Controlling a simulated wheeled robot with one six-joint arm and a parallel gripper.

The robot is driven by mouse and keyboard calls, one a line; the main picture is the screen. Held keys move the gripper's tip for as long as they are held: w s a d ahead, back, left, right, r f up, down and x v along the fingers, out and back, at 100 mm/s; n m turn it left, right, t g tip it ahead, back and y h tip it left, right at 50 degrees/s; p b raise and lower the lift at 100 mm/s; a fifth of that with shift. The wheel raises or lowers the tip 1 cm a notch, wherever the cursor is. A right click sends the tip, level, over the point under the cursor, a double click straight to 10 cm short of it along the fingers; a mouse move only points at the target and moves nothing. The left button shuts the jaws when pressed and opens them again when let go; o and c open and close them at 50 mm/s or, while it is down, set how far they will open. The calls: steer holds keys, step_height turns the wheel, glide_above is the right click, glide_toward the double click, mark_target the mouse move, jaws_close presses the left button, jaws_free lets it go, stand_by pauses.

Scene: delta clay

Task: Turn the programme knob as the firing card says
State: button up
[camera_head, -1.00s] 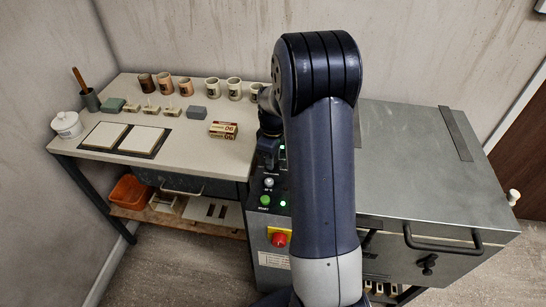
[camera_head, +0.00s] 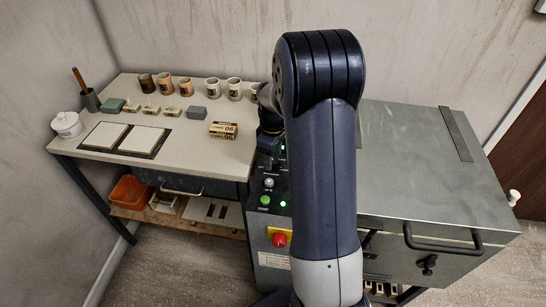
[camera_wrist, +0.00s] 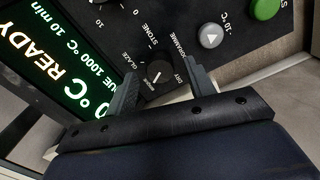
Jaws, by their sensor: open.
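The programme knob (camera_wrist: 156,73) is a small dark round knob on the black control panel, with DRY, GLAZE and STONE printed around it in the wrist view. The exact direction of its mark is hard to read. My gripper (camera_wrist: 160,72) is open, with one finger on each side of the knob; I cannot tell whether they touch it. In the head view my gripper (camera_head: 268,158) is over the panel, partly hidden by my arm. A lit green display (camera_wrist: 62,62) shows READY, 1000 °C and 10 min. I cannot make out a firing card.
A grey button (camera_wrist: 211,36) and a green button (camera_wrist: 265,8) lie close to the right finger. A red stop knob (camera_head: 279,239) is lower on the panel. The kiln lid (camera_head: 415,150) is at right; the bench (camera_head: 205,155) at left holds mugs and a small box.

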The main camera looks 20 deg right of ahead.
step_height(320, 180, up, 10)
stand_by(0.3)
steer(key=shift+f, duration=0.2)
step_height(320, 180, down, 11)
steer(key=shift+r, duration=0.1)
stand_by(0.4)
steer(key=shift+r, duration=0.15)
